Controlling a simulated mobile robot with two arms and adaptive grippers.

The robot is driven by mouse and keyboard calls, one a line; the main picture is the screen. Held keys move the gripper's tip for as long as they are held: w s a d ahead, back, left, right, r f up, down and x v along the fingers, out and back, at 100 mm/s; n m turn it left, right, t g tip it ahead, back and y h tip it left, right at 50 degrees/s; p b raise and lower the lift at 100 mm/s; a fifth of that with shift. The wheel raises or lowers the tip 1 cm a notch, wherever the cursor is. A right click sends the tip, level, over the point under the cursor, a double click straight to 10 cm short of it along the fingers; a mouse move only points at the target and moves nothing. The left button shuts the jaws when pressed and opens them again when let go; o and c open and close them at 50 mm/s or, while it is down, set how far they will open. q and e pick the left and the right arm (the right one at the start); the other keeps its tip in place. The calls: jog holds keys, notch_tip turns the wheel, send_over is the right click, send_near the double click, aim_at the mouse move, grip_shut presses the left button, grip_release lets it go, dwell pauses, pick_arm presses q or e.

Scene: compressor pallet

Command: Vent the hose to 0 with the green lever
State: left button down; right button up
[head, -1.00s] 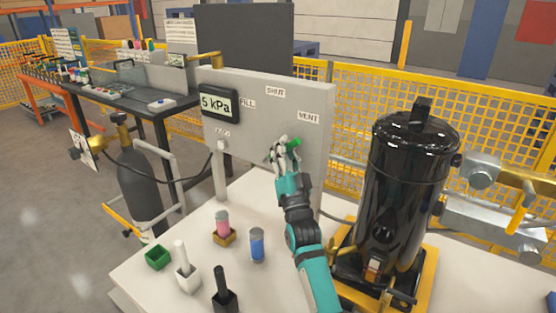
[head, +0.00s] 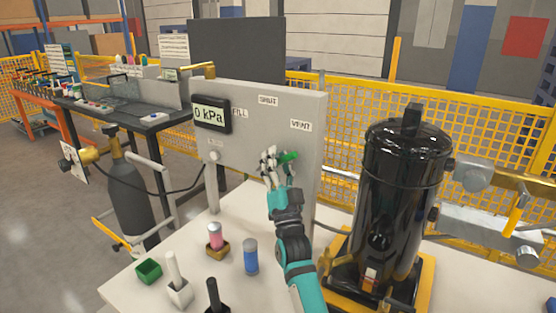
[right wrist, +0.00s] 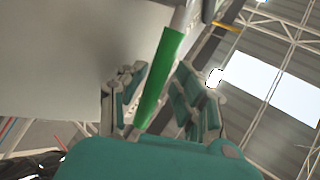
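The green lever (head: 289,156) is on the front of the grey panel (head: 250,112), below the VENT label (head: 301,125), and points right. The panel's display (head: 210,114) reads 0 kPa. My right gripper (head: 271,160) is at the lever, in front of the panel. In the right wrist view the green lever (right wrist: 160,78) runs between the gripper's two fingers (right wrist: 158,92). The fingers stand apart with a gap on each side of the lever, so the gripper is open around it. My left gripper is not in view.
A black compressor tank (head: 400,195) stands right of my arm. On the white table (head: 215,285) are a blue cylinder (head: 251,257), a pink cylinder (head: 216,236) and a green box (head: 148,270). A dark gas bottle (head: 130,190) stands to the left.

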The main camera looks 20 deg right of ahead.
jog(key=shift+o, duration=0.4)
jog(key=shift+d+r, duration=0.1)
jog(key=shift+d, duration=0.05)
jog(key=v, duration=1.2)
jog(key=shift+c, duration=0.4)
